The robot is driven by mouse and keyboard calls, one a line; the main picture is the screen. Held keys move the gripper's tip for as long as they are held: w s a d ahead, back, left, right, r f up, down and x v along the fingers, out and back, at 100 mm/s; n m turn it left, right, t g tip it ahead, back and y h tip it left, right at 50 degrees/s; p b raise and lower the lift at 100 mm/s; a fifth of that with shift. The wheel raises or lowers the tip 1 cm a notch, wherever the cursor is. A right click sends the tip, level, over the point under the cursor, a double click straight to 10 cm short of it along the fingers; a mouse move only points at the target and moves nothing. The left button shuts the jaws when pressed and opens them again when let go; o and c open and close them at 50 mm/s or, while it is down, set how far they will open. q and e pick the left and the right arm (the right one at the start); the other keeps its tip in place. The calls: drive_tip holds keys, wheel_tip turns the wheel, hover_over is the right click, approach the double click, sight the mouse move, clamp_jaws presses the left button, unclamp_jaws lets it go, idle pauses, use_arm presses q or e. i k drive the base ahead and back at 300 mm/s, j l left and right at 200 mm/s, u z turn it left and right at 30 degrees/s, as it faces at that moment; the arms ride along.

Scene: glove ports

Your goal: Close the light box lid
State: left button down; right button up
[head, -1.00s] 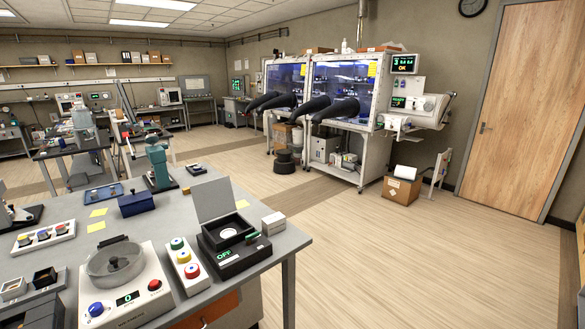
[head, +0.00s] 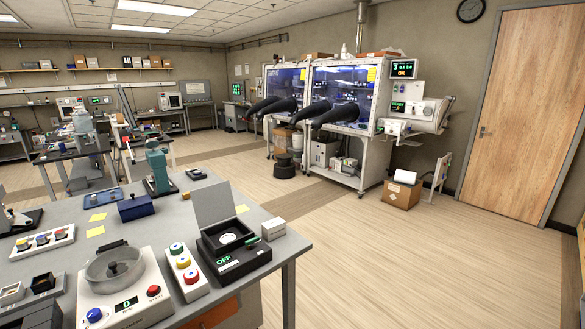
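The light box (head: 236,252) is a black box near the right front corner of the grey table. Its grey lid (head: 214,204) stands open, raised upright at the back of the box. A round white disc shows in the well under the lid. The front panel reads OFF in green, and a green-lit switch sits at its right. Neither of my grippers is in the head view.
A spinner device (head: 120,285) is further left. A small white box (head: 273,229) sits close at right. Open floor (head: 400,260) lies right of the table.

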sight(212, 204)
drive_tip(key=i+l+z, duration=0.2)
drive_tip(key=i+z, duration=0.15)
drive_tip(key=i+l+z, duration=0.1)
drive_tip(key=i+z, duration=1)
drive_tip(key=i, duration=0.45)
drive_tip(key=i+l+u, duration=0.1)
drive_tip(key=i+u, duration=0.2)
drive_tip(key=i, duration=0.45)
drive_tip(key=i+u, duration=0.95)
drive_tip(key=u, duration=0.3)
drive_tip(key=i+u, duration=0.2)
drive_tip(key=u, duration=0.25)
drive_tip(key=i+u, duration=0.15)
drive_tip(key=u, duration=0.3)
drive_tip(key=i+l+u, duration=0.1)
drive_tip(key=u, duration=0.3)
drive_tip(key=i+l+u, duration=0.15)
drive_tip(key=u, duration=0.3)
drive_tip(key=i+l+u, duration=0.2)
drive_tip(key=u, duration=0.25)
